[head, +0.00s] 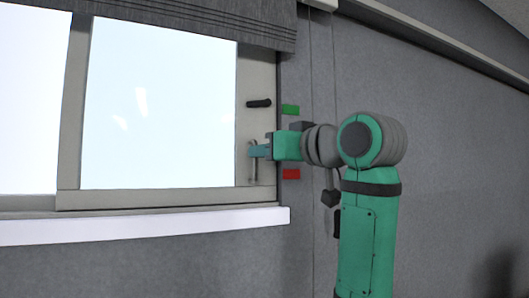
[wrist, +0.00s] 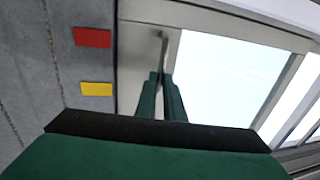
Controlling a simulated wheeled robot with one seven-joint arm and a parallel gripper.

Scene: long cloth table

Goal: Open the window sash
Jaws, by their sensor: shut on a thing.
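The window sash (head: 120,198) has a grey frame around a bright pane and stands at the left of the head view. Its right stile carries a slim upright metal handle (head: 254,172). My gripper (head: 256,151) reaches in from the right and is shut on this handle. In the wrist view the two green fingers (wrist: 163,88) are close together at the handle (wrist: 161,48), and they hide part of it. A black latch lever (head: 259,103) sits on the frame above the handle, pointing sideways.
A green tag (head: 290,109) and a red tag (head: 291,174) are on the wall right of the frame. The wrist view shows a yellow tag (wrist: 97,89). A white sill (head: 140,225) runs below, and a grey blind (head: 200,18) hangs above. Cords hang near my arm.

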